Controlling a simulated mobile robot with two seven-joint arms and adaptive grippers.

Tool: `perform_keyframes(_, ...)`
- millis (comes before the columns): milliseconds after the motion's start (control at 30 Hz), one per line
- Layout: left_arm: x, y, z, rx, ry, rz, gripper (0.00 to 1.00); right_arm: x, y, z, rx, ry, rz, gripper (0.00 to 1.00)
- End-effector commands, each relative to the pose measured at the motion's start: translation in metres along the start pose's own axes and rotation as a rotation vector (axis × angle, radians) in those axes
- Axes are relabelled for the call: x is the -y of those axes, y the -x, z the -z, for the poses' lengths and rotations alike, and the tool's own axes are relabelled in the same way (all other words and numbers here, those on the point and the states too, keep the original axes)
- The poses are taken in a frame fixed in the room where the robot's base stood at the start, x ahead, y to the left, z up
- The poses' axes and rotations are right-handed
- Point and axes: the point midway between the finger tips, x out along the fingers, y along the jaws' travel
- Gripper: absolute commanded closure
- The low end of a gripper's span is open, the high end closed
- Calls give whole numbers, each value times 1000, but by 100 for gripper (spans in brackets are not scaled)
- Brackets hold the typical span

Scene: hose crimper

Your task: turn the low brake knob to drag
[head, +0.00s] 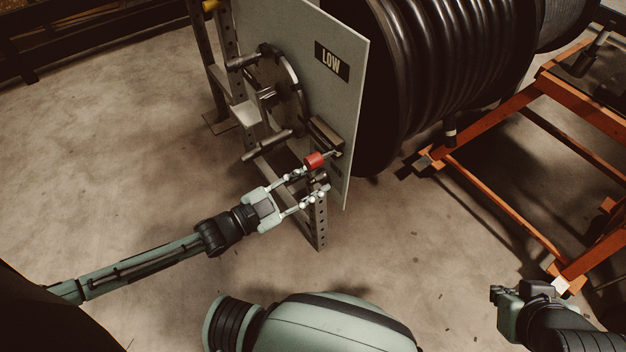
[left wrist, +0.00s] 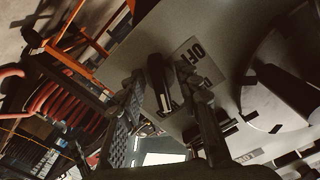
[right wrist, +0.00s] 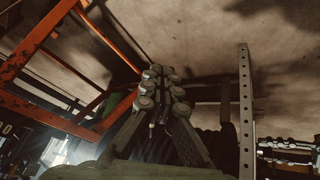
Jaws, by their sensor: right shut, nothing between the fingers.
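A grey panel (head: 290,60) carries a black LOW sign (head: 331,61). Below the sign sit a dark bracket-like part (head: 325,134) and a small red knob-like piece (head: 314,160) near the panel's lower edge. My left gripper (head: 315,180) is open, its fingertips close to the red piece. In the left wrist view its fingers (left wrist: 166,105) stand apart on either side of a dark elongated handle (left wrist: 160,82), beside a label (left wrist: 196,56) that seems to read OFF. Contact cannot be told. My right gripper (head: 496,293) is shut and empty at lower right; its fingertips meet in the right wrist view (right wrist: 162,88).
A large black hose reel (head: 450,70) stands behind the panel. A handwheel with handles (head: 285,90) projects from the panel's left face. A perforated steel post (head: 318,222) stands below. An orange frame (head: 500,117) occupies the right. Bare floor (head: 110,150) lies at left.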

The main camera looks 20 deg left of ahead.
Motion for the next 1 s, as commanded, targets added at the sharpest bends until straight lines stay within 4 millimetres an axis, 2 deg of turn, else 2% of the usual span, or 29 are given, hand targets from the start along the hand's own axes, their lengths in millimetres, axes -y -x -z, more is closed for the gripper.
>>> perform_keyframes(267,0,-3,0,1,0,0,66,1,0,1,-3,0,1,100)
perform_keyframes(567,0,-3,0,1,0,0,100,1,0,1,-3,1,1,100)
perform_keyframes(867,0,-3,0,1,36,0,100,-1,1,-3,15,0,-2,100)
perform_keyframes(1000,0,-2,0,3,101,-1,100,-11,5,-18,86,-8,-22,100)
